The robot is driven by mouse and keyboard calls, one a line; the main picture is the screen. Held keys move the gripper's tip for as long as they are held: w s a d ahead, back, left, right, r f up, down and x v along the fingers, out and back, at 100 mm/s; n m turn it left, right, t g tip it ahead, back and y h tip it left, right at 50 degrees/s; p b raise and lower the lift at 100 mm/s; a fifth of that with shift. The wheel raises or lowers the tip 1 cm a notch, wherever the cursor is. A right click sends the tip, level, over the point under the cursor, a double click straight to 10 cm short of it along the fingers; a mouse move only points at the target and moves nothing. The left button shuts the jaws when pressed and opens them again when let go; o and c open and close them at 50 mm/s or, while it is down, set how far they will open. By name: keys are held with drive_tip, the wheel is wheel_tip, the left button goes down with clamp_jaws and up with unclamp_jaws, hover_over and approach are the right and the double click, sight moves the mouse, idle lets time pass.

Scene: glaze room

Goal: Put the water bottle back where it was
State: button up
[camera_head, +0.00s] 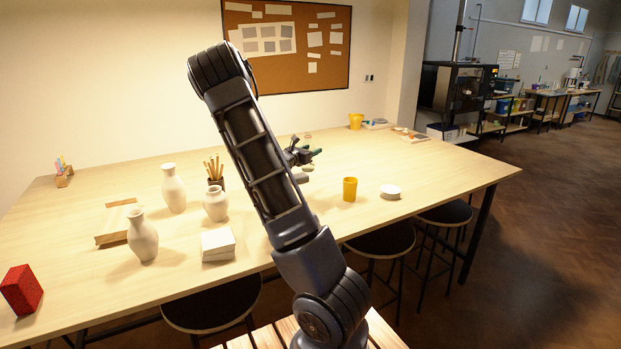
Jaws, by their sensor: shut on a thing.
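My gripper (312,154) is small and partly hidden behind my own arm, over the far middle of the table (440,180). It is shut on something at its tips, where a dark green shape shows. This is likely the water bottle, but its outline is too small and covered to make out. I cannot tell whether it touches the table or how it is tilted. No other water bottle is clearly visible on the table.
A yellow cup (350,189) and a white bowl (390,192) stand right of my arm. White vases (142,236), a pencil holder (215,175), a white block (217,244) and a red block (21,290) stand left. A yellow bucket (356,121) stands at the back.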

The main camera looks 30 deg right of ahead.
drive_tip(key=shift+f, duration=5.9)
drive_tip(key=shift+f, duration=0.1)
drive_tip(key=o, duration=1.1)
